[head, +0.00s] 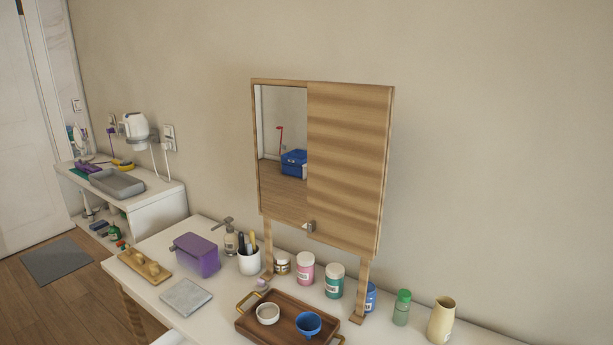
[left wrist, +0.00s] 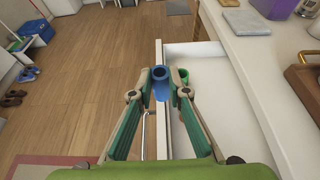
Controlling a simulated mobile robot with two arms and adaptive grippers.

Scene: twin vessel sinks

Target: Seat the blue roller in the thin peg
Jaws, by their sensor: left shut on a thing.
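In the left wrist view, my left gripper (left wrist: 162,76) is shut on the blue roller (left wrist: 161,87), a short hollow cylinder whose open end faces the camera. The roller is held over an open white drawer (left wrist: 204,113), near its front panel. In the head view, a wooden block (head: 145,266) with several short raised parts lies at the counter's left end. It may be the peg holder, but I cannot tell a thin peg there. Neither gripper shows in the head view, and my right gripper is in no view.
The white counter (head: 232,295) carries a purple box (head: 196,256), a grey slab (head: 186,297), and a wooden tray (head: 284,320) with two cups. Wooden floor (left wrist: 90,75) lies left of the drawer.

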